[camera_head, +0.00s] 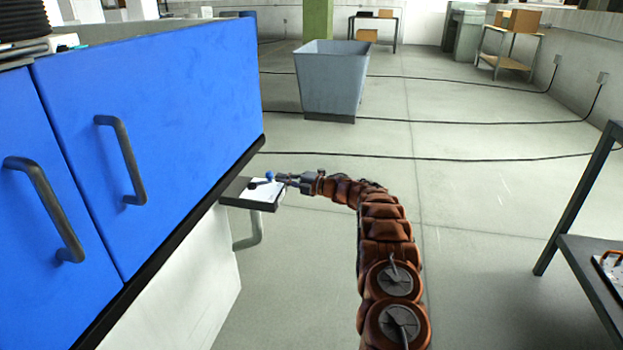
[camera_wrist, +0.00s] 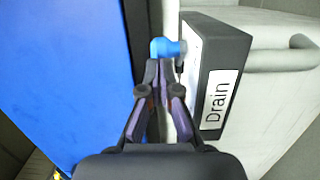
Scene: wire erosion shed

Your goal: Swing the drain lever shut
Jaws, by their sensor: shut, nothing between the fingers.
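The drain lever, with a blue knob (camera_wrist: 165,47), stands at the face of a dark box with a white label reading "Drain" (camera_wrist: 219,98). In the head view the blue knob (camera_head: 270,176) sits above the box's white plate (camera_head: 258,193), beside a dark part of the lever. My gripper (camera_head: 281,178) reaches in from the right, its fingertips close beside the knob. In the wrist view my gripper (camera_wrist: 160,68) is shut and empty, tips just below the knob. I cannot tell whether they touch it. The fingers partly hide the lever.
Blue cabinet doors (camera_head: 165,120) with dark handles rise at the left, close to my gripper. A grey pipe (camera_head: 250,232) hangs below the drain box. A grey bin (camera_head: 331,80) stands farther back. A dark rack (camera_head: 590,240) is at the right. Floor between is clear except for cables.

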